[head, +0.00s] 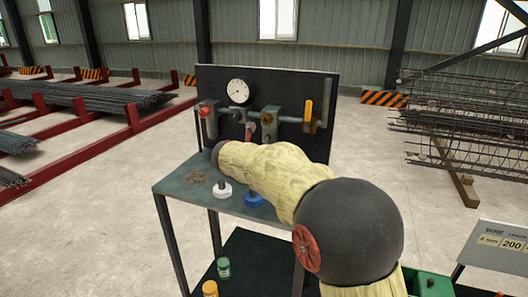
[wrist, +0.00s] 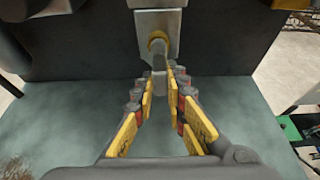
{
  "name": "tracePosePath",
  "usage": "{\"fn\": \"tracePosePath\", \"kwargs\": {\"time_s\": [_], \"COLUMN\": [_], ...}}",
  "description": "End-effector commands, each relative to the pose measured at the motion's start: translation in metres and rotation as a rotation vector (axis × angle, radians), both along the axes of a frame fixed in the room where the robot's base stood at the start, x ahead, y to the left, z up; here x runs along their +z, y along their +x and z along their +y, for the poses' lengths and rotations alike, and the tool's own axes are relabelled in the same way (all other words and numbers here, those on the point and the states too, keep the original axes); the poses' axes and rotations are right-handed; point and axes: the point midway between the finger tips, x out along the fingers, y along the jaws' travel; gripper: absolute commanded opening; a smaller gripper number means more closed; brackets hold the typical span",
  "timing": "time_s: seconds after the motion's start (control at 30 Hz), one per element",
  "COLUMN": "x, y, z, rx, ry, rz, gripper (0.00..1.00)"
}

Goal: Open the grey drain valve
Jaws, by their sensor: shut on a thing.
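The grey drain valve (wrist: 159,62) shows in the wrist view as a grey handle below a yellow, brass-like ring (wrist: 157,42) on a light grey block. My gripper (wrist: 161,82) is shut on this grey handle, with one finger at each side of it. The fingertips partly hide the handle. In the head view my arm covers the gripper, and I cannot make out the grey handle there.
The dark panel (head: 225,85) carries a round gauge (head: 238,91), a red handle (head: 205,111), a red lever (head: 249,131) and a yellow lever (head: 308,115). On the bench (head: 180,182) stand a white-based item (head: 222,191) and a blue-based item (head: 254,199). Rebar cages (head: 460,115) lie at right.

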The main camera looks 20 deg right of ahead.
Motion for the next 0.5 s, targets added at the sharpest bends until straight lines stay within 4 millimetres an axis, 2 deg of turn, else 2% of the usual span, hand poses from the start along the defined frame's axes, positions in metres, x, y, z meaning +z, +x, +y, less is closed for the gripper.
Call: {"fn": "tracePosePath", "kwargs": {"time_s": [0.13, 0.17, 0.5], "x": [0.0009, 0.0009, 0.0006], "y": [0.0001, 0.0001, 0.0001], "z": [-0.0001, -0.0001, -0.0001], "rx": [0.0, 0.0, 0.001], "ry": [-0.001, -0.001, 0.0], "rz": [-0.001, -0.001, -0.002], "gripper": [0.0, 0.14, 0.32]}}
